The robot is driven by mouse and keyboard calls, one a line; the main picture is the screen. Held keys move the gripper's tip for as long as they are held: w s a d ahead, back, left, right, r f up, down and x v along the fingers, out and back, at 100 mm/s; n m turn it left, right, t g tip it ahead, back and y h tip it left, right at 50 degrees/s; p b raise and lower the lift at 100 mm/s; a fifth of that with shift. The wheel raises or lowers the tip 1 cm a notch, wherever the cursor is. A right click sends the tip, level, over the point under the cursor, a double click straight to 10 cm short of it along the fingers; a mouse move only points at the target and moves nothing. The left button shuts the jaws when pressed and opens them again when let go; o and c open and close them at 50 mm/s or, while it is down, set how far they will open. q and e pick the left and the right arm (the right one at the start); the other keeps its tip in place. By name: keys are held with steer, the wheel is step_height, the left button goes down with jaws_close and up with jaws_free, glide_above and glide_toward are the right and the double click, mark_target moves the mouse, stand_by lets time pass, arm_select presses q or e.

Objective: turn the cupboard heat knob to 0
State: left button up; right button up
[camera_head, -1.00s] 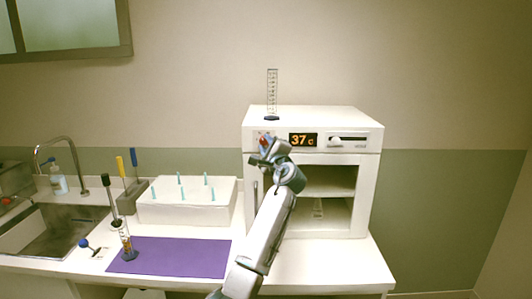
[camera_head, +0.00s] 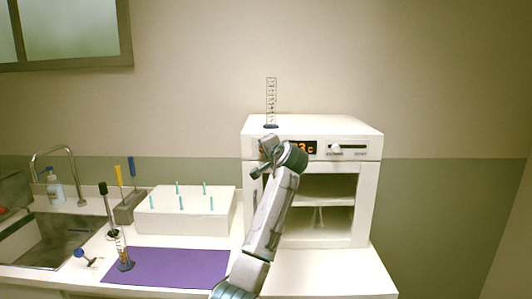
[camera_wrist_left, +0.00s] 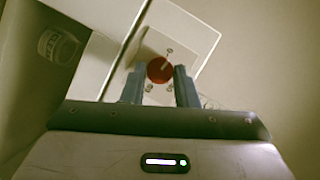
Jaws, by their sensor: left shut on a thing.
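The white cupboard (camera_head: 368,150) stands on the counter with its open compartments facing me. Its orange display (camera_head: 307,148) reads a figure ending in 3 and c, with its left part covered by my arm. The red heat knob (camera_wrist_left: 160,70) shows in the left wrist view on a white panel, with a pale pointer mark running to its upper right. My left gripper (camera_head: 262,157) is at the upper left of the cupboard front and hides the knob in the head view. In the wrist view its two fingers (camera_wrist_left: 159,84) are shut on the knob from both sides.
A graduated cylinder (camera_head: 271,105) stands on top of the cupboard. A sink (camera_head: 40,240) is at far left.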

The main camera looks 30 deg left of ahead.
arm_select(q)
steer(key=shift+n+h, duration=0.3)
steer(key=shift+n, duration=0.4)
steer(key=o, duration=1)
steer(key=shift+s, duration=0.1)
steer(key=b+v, duration=0.3)
steer(key=v, duration=0.7)
steer(key=shift+s+d+r+b, duration=0.2)
steer(key=shift+r+b, duration=0.05)
steer(key=shift+b, duration=0.1)
